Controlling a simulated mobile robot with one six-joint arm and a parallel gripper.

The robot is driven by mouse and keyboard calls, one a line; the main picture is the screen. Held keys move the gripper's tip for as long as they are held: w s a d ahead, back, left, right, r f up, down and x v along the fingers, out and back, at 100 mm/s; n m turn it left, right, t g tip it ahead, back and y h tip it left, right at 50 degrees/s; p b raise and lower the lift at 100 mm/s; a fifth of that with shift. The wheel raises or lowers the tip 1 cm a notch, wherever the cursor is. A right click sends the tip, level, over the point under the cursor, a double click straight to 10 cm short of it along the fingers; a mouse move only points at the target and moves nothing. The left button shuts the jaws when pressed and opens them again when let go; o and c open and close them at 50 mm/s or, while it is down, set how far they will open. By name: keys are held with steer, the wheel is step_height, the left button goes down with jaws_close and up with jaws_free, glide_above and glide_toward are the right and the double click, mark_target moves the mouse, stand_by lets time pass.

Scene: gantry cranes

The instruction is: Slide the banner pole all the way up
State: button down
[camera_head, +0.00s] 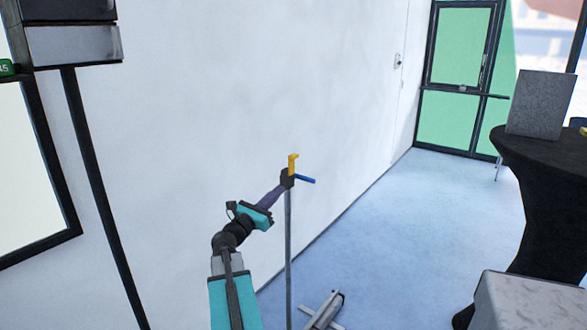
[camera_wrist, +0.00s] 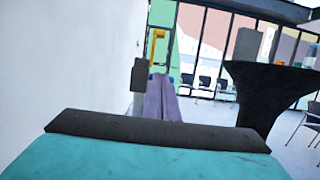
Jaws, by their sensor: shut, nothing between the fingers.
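The banner pole (camera_head: 288,250) is a thin grey upright pole near the white wall. Near its top sits a dark block (camera_head: 287,178) with a yellow hooked piece (camera_head: 293,163) above it and a blue bar (camera_head: 306,180) sticking out to the right. My gripper (camera_head: 281,187) has purple fingers, shut and empty, with the tips close to the dark block; I cannot tell if they touch. In the wrist view the fingers (camera_wrist: 158,80) point forward, just right of the dark block (camera_wrist: 139,75).
A grey stand foot (camera_head: 325,310) lies on the blue floor at the bottom. A black-draped table (camera_head: 520,200) with a grey panel (camera_head: 540,104) stands at right, near a grey box (camera_head: 530,300).

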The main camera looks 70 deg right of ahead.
mark_target(293, 166)
steer(key=shift+d, duration=0.1)
stand_by(0.3)
steer(key=p+x, duration=0.1)
steer(key=x, duration=0.8)
steer(key=shift+d+r+p, duration=0.15)
steer(key=shift+d+p, duration=0.05)
steer(key=shift+p, duration=0.15)
step_height(293, 166, up, 3)
steer(key=shift+s+d+f+p, duration=0.1)
steer(key=shift+d+f+p, duration=0.05)
steer(key=shift+p, duration=0.35)
steer(key=shift+r, duration=0.65)
